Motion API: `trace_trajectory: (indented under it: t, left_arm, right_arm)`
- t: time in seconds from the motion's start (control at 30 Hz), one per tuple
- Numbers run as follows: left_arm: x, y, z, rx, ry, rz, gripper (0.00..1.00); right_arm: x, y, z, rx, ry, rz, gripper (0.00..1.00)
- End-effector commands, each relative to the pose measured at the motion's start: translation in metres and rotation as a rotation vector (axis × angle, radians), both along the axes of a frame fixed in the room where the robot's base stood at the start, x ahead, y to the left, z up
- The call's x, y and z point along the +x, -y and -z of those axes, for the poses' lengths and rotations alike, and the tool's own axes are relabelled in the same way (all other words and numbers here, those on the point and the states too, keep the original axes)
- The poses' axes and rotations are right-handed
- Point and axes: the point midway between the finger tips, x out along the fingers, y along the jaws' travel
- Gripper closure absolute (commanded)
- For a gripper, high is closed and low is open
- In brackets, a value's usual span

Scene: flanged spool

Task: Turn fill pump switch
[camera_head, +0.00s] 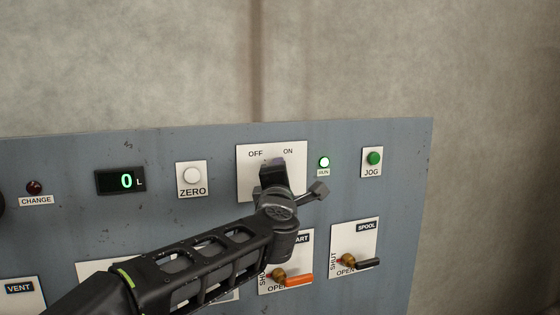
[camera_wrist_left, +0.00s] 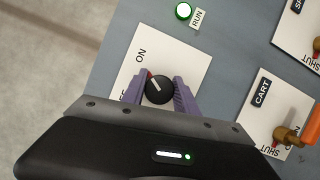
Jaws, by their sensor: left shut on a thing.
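The fill pump switch is a round black knob (camera_wrist_left: 159,88) with a white pointer line on a white OFF/ON plate (camera_head: 246,181). In the left wrist view the line points up and left, towards the ON side. My left gripper (camera_wrist_left: 160,92) is shut on the knob, one purple finger on each side. In the head view the gripper (camera_head: 273,165) and wrist hide the knob. The RUN light (camera_head: 324,162) is lit green; it also shows in the left wrist view (camera_wrist_left: 183,11). My right gripper is in neither view.
The grey panel holds a display (camera_head: 121,181) reading 0 L, a white ZERO button (camera_head: 192,175) and a green JOG button (camera_head: 374,158). Below are the CART valve's orange lever (camera_head: 299,280) and the SPOOL valve's black lever (camera_head: 368,263). My left forearm crosses the lower panel.

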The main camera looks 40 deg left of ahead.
Motion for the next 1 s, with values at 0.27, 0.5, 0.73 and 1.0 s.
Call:
trace_trajectory:
  t: [0.27,0.5,0.73,1.0]
  left_arm:
    - [0.0001,0.0001,0.0007,0.021,-0.030,0.000,1.00]
    - [0.0002,0.0001,0.0011,0.022,-0.031,0.000,1.00]
    - [0.0001,0.0001,0.0009,0.021,-0.030,0.000,0.49]
    - [0.0001,0.0000,0.0004,0.021,-0.029,0.000,0.43]
  right_arm:
    - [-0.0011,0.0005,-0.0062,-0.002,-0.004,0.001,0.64]
    - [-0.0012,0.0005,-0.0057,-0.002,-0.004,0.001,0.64]
    - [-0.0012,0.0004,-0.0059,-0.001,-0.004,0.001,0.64]
    - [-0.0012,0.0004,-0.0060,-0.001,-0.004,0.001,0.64]
